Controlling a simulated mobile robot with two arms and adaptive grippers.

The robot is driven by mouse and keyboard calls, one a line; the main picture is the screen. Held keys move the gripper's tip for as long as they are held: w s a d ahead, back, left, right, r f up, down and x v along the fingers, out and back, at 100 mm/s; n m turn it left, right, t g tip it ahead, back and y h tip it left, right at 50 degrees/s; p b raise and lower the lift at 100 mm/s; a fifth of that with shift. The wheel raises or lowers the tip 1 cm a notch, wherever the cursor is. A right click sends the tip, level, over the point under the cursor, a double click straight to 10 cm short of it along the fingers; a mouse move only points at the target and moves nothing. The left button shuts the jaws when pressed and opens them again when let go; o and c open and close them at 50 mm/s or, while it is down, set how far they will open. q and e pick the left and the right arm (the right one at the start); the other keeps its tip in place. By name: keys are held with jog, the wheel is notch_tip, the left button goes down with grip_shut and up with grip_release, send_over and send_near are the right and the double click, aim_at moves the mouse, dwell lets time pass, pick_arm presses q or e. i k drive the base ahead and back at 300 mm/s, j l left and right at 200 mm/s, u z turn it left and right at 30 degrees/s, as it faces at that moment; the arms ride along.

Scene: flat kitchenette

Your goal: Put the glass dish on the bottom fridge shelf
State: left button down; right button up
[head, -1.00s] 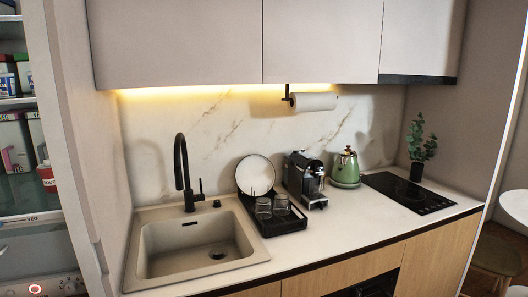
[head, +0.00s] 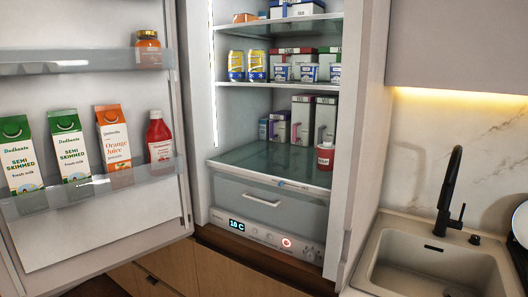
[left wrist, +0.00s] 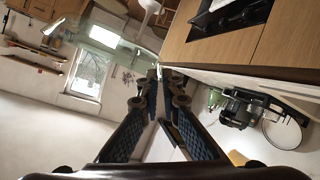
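The fridge stands open in the head view. Its bottom glass shelf (head: 255,160) lies above a clear drawer (head: 265,200); the front and left of the shelf are bare. In the left wrist view my left gripper (left wrist: 163,80) has its fingers close together at the rim of a see-through, greenish glass piece (left wrist: 108,38), which looks like the glass dish. Its full outline is hard to make out against the room. Neither gripper shows in the head view, and my right gripper is in no view.
Boxes (head: 301,119) stand at the back right of the bottom shelf, with a red jar (head: 325,156) at its front right. The open fridge door (head: 85,215) holds cartons and bottles. The sink (head: 430,265) is to the right.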

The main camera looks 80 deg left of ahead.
aim_at(269, 153)
jog(key=u, duration=1.75)
